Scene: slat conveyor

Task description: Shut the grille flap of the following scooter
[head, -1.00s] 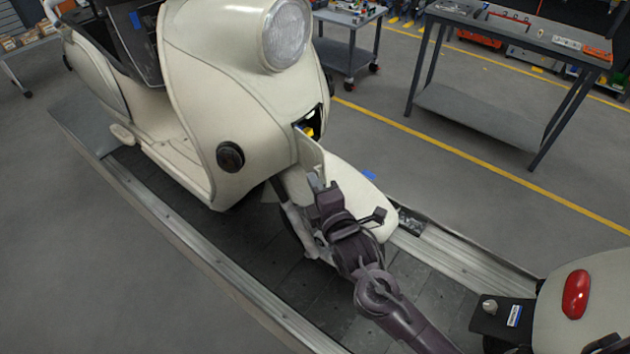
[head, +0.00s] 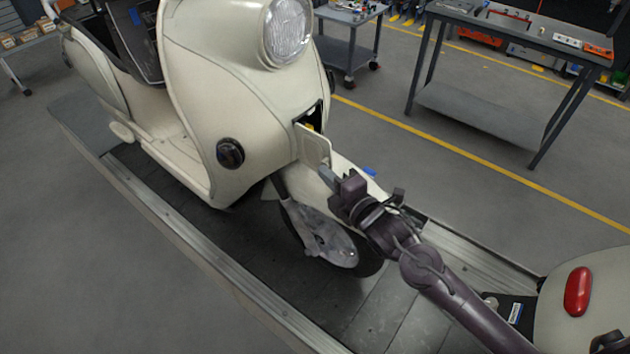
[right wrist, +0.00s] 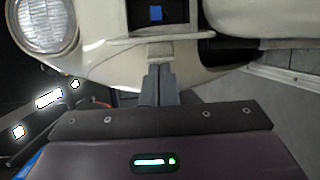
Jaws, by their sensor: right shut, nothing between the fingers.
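The following scooter (head: 235,110) is cream and stands on the conveyor. Its grille flap (head: 314,144) stands open, sticking out from the front below a dark opening (head: 314,117). My right gripper (head: 325,172) is shut and empty, its fingertips close to the flap's lower outer edge. In the right wrist view the shut fingers (right wrist: 160,72) point at a cream edge of the scooter front. Whether they touch the flap I cannot tell. My left gripper is not in view.
The scooter's front wheel (head: 370,266) is below the gripper. Another scooter's cream tail with a red lamp (head: 577,291) stands at the lower right. A grey workbench (head: 480,118) and a trolley (head: 345,52) stand behind, beyond free floor.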

